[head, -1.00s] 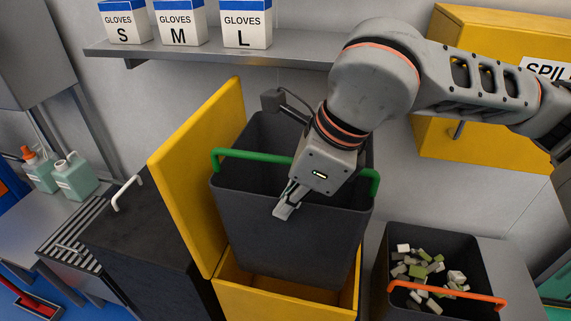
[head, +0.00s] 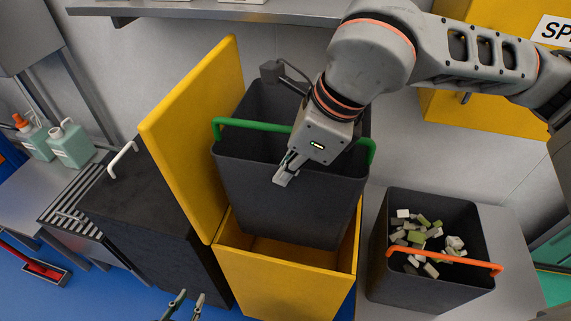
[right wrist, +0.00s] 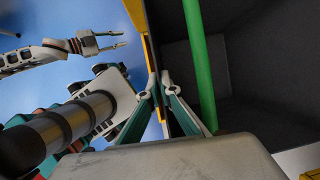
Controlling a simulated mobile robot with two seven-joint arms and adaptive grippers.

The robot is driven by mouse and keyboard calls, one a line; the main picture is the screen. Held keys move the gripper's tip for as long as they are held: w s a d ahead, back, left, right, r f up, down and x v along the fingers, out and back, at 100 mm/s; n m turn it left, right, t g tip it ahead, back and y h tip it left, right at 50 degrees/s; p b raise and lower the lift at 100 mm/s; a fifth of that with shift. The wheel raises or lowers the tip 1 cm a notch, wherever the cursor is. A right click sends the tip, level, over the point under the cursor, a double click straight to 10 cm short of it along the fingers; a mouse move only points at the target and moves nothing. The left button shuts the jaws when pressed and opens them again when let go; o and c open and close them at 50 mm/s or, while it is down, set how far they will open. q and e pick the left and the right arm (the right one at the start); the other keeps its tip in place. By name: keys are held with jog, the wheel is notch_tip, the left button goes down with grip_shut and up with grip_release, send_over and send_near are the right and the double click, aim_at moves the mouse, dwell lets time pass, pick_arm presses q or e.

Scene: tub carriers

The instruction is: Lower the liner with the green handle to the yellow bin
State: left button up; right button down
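The dark grey liner with the green handle (head: 285,205) hangs over the mouth of the open yellow bin (head: 285,288), slightly tilted. Its bottom overlaps the bin's opening; I cannot tell how far inside it is. Its green handle (head: 250,125) crosses the top and also shows in the right wrist view (right wrist: 200,70). My right gripper (head: 281,181) is shut on the liner's near wall at the rim, with the handle beside the fingers. My left gripper (head: 186,302) is open and empty, low in front of the bin; it also shows in the right wrist view (right wrist: 120,40).
The yellow lid (head: 195,135) stands raised at the left. A dark liner with an orange handle (head: 440,282), holding several small blocks, stands at the right. A black bin (head: 150,215) and teal bottles (head: 72,147) are at the left. A shelf (head: 220,12) runs behind.

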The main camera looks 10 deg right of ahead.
jog(key=shift+w+r, duration=0.1)
jog(key=shift+w+a+b, duration=0.1)
jog(key=shift+a+b, duration=0.05)
jog(key=shift+b, duration=0.3)
